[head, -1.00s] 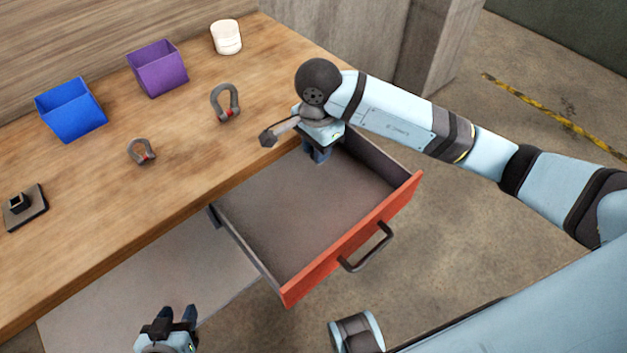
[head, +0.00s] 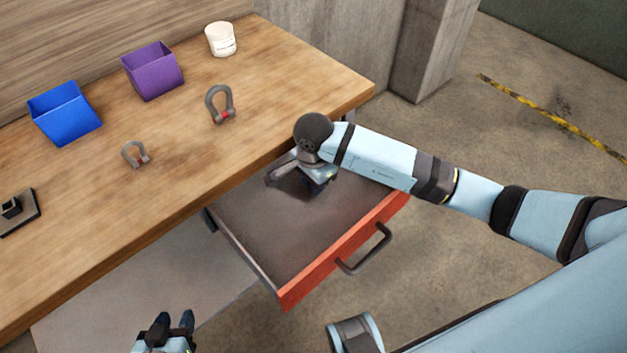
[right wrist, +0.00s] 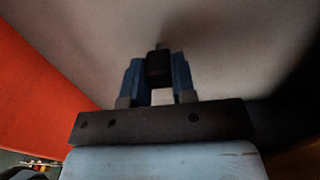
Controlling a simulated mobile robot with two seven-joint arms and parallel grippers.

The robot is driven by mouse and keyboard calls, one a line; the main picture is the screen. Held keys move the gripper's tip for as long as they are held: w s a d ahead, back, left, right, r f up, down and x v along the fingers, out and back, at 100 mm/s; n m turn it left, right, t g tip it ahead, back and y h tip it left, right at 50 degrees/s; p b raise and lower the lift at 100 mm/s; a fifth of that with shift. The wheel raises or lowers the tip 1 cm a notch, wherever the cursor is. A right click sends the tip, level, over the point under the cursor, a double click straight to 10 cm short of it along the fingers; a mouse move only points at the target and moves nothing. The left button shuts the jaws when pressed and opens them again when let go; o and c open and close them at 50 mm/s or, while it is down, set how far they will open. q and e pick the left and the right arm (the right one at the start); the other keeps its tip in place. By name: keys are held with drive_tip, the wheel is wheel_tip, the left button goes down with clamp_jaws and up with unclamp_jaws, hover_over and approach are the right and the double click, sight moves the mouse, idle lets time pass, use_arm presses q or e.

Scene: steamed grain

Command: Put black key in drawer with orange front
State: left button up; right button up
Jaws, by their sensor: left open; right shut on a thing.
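The drawer with the orange front (head: 345,250) stands pulled out below the table edge, its grey floor (head: 285,235) bare where I can see it. In the head view my right gripper (head: 312,192) is down inside the drawer's far part, with its fingers mostly hidden by the wrist. In the right wrist view my right gripper (right wrist: 160,78) is shut on the black key (right wrist: 159,65), held between the blue fingers above the drawer floor. I cannot tell whether the key touches the floor. My left gripper (head: 170,325) is open and empty at the bottom left, away from the drawer.
On the wooden table (head: 200,160) are a blue bin (head: 65,115), a purple bin (head: 152,72), a white cup (head: 220,40), a large shackle (head: 220,105), a small shackle (head: 135,154) and a black block on a base (head: 18,212). The drawer has a dark handle (head: 368,250).

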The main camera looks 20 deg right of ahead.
drive_tip(key=shift+f, duration=0.15)
drive_tip(key=o, duration=0.9)
drive_tip(key=shift+r, duration=0.2)
wheel_tip(320, 180, up, 12)
drive_tip(key=shift+p, duration=0.4)
